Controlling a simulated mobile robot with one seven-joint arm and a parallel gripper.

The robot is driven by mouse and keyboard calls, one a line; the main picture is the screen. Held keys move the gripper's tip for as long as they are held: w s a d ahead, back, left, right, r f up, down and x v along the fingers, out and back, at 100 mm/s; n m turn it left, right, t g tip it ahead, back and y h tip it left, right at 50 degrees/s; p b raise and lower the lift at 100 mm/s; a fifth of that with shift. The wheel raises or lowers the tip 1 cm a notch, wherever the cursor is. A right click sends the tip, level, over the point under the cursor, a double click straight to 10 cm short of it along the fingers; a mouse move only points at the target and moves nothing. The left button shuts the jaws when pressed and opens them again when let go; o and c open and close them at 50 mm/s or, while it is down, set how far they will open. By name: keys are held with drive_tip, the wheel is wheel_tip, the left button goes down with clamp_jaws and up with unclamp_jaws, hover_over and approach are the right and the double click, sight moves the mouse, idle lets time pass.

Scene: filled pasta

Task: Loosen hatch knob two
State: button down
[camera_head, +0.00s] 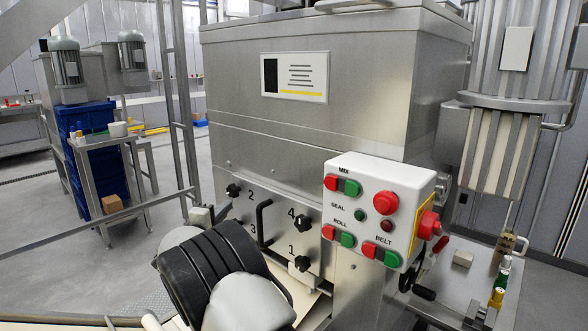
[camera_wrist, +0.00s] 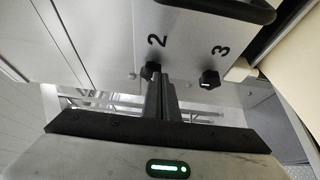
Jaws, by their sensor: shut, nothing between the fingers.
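Hatch knob two (camera_head: 233,190) is a black lobed knob beside the number 2 on the steel hatch plate (camera_head: 278,212). In the wrist view, knob two (camera_wrist: 152,69) sits right at the ends of my gripper's fingers (camera_wrist: 162,80). The fingers are shut together with nothing between them. The tips overlap the knob's lower right edge in the picture; I cannot tell whether they touch it. Knob three (camera_wrist: 209,80) is to the right in the wrist view. In the head view my arm covers knob three, and my fingertips cannot be made out.
Knob four (camera_head: 303,222) and knob one (camera_head: 302,264) are on the plate's right side. A black bar handle (camera_head: 263,223) stands out between the knob columns. A control box (camera_head: 380,208) with red and green buttons juts out at right. Open floor lies left.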

sight(233, 194)
drive_tip(key=w+d+b, duration=0.2)
drive_tip(key=b, duration=0.1)
drive_tip(key=shift+w+d, duration=0.2)
drive_tip(key=shift+w, duration=0.15)
drive_tip(key=shift+r, duration=0.1)
idle(0.3)
drive_tip(key=shift+r+b, duration=0.45)
drive_tip(key=shift+b, duration=1.1)
drive_tip(key=shift+r, duration=0.7)
drive_tip(key=shift+r, duration=0.3)
